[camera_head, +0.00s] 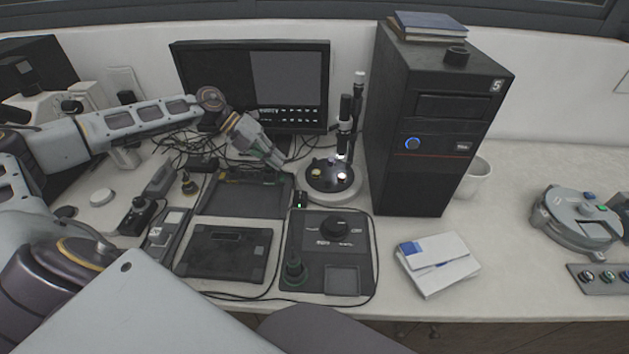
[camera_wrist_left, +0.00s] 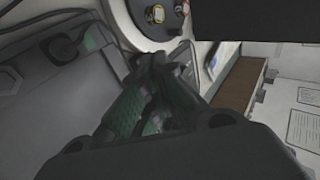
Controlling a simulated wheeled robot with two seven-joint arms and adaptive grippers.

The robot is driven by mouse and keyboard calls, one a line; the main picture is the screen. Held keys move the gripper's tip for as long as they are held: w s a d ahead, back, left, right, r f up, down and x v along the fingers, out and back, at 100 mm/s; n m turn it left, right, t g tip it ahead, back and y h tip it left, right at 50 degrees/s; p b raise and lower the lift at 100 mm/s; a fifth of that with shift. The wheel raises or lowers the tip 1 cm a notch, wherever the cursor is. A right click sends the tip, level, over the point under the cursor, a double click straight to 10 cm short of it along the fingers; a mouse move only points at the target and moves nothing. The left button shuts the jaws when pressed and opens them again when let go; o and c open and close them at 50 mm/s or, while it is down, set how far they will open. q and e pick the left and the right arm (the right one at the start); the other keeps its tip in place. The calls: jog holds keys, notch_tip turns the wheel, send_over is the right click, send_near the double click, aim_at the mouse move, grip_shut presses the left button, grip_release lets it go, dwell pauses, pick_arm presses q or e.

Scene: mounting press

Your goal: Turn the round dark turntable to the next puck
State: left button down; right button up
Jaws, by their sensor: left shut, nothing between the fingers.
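The round dark turntable (camera_head: 329,184) sits on a white round base at the foot of an upright dark column. Several small pucks stand on it, including a yellowish one (camera_head: 316,174) and a whitish one (camera_head: 342,178). My left gripper (camera_head: 280,164) reaches in from the left and is shut and empty, with its tips left of the turntable and apart from it. In the left wrist view, the shut fingers (camera_wrist_left: 168,65) point up the picture. A yellow puck (camera_wrist_left: 156,14) and a reddish one show beyond them at the top edge. My right gripper is not in view.
A monitor (camera_head: 284,75) stands behind my left gripper, and a black computer tower (camera_head: 410,175) stands right of the turntable. A control panel with a knob (camera_head: 330,258) lies in front. Cables run behind and left of the gripper. A white box (camera_head: 437,262) lies right.

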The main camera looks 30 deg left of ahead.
pick_arm(q)
jog(key=shift+m, duration=0.4)
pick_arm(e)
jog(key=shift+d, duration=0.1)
pick_arm(q)
send_near(328, 191)
jog(key=a, duration=0.1)
jog(key=s+a+f, duration=0.1)
jog(key=shift+a+f+p, duration=0.1)
jog(key=shift+a+p, duration=0.2)
jog(key=x, duration=0.2)
jog(key=shift+w+d+f, duration=0.15)
jog(key=shift+f, duration=0.05)
jog(key=shift+w+d+p, duration=0.2)
jog(key=shift+w+d, duration=0.05)
jog(key=shift+d, duration=0.45)
jog(key=shift+w+d+p, duration=0.15)
jog(key=shift+w+d, duration=0.1)
jog(key=shift+d, duration=0.5)
jog(key=shift+w+d+f, duration=0.1)
jog(key=shift+w+d, duration=0.05)
jog(key=shift+d, duration=0.35)
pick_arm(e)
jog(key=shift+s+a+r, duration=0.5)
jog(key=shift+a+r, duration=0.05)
